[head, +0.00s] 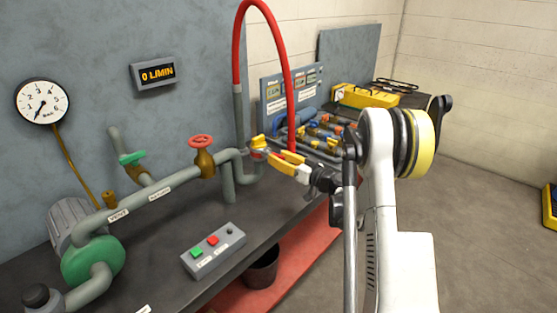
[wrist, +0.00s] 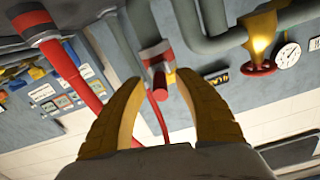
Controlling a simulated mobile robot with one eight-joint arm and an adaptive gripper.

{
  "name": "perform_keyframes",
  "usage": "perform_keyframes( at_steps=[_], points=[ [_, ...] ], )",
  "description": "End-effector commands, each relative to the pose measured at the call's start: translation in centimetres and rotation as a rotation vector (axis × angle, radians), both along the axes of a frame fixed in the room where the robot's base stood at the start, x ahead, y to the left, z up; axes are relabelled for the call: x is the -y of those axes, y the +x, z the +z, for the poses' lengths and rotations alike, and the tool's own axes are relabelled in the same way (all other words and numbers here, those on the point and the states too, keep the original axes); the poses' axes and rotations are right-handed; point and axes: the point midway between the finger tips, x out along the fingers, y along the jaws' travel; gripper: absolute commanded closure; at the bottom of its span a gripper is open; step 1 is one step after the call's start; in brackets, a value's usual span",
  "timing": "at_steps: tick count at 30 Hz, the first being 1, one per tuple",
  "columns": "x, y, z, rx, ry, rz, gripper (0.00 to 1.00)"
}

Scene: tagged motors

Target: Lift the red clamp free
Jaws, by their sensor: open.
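The red clamp (wrist: 155,52) sits around a grey pipe in the wrist view, with a red stub pointing toward my gripper. In the head view the clamp (head: 258,154) is a small red band on the pipe, just below a yellow knob (head: 258,142). In the wrist view the fingers of my gripper (wrist: 161,82) stand on either side of the red stub, with visible gaps. The clamp's far side is hidden.
A red hose (head: 273,20) arches above my gripper and comes down close behind it. A red handwheel valve (head: 201,141) is on the pipework to the left. A grey button box (head: 213,250) lies on the bench. Blue pipework (head: 310,125) stands behind.

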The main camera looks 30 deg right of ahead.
Motion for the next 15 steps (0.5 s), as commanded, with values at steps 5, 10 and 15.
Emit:
perform_keyframes(
  at_steps=[5,10,15],
  points=[
    [-0.04,0.07,0.04,0.0,0.0,0.0,0.62],
    [-0.03,0.05,0.04,0.0,0.0,0.0,0.93],
    [-0.03,0.04,0.05,0.0,0.0,0.0,1.0]
  ],
)
